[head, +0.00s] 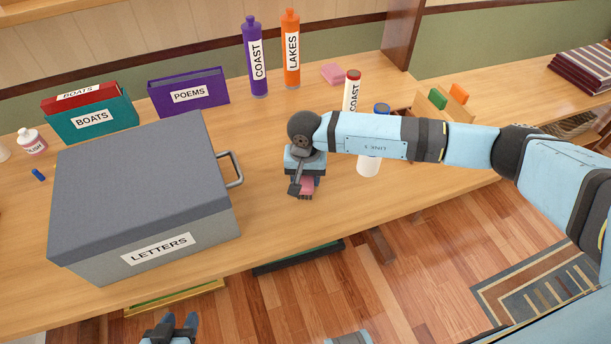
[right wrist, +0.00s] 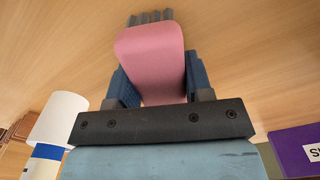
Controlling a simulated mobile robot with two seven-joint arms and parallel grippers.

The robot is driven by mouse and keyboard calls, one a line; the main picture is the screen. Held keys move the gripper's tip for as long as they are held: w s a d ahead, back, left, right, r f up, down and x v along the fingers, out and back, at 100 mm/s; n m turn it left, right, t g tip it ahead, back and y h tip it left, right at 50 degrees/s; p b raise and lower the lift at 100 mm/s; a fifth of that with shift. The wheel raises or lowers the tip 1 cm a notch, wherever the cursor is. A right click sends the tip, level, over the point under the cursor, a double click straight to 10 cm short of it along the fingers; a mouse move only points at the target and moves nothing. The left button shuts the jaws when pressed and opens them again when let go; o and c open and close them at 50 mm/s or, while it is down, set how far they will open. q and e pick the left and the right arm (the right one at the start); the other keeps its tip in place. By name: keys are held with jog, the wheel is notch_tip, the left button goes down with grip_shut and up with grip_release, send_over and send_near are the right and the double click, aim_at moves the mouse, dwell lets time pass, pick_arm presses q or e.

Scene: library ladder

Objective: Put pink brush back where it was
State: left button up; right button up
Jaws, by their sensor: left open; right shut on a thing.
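The pink brush (head: 306,184) is held low over the wooden table, right of the grey LETTERS box; whether it touches the tabletop is not clear. My right gripper (head: 303,183) is shut on it. In the right wrist view the pink brush (right wrist: 152,60) sits between the two blue fingers, with its grey bristles at the far end. My left gripper (head: 170,328) is open and empty at the bottom edge of the head view, below the table's front edge.
The LETTERS box (head: 140,190) with a side handle fills the table's left. Behind stand a POEMS holder (head: 188,92), BOATS holder (head: 92,118), purple (head: 256,60) and orange (head: 290,50) bottles and a pink block (head: 333,74). A white bottle (head: 368,164) is beside my right arm.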

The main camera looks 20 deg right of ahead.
jog(key=shift+f, duration=0.1)
jog(key=shift+f+b, duration=0.15)
jog(key=shift+b, duration=0.15)
jog(key=o, duration=0.8)
jog(key=shift+o, duration=0.5)
jog(key=shift+r, duration=0.2)
jog(key=shift+r+p, duration=0.3)
jog(key=shift+p, duration=0.15)
notch_tip(320, 180, up, 12)
jog(key=shift+f, duration=0.2)
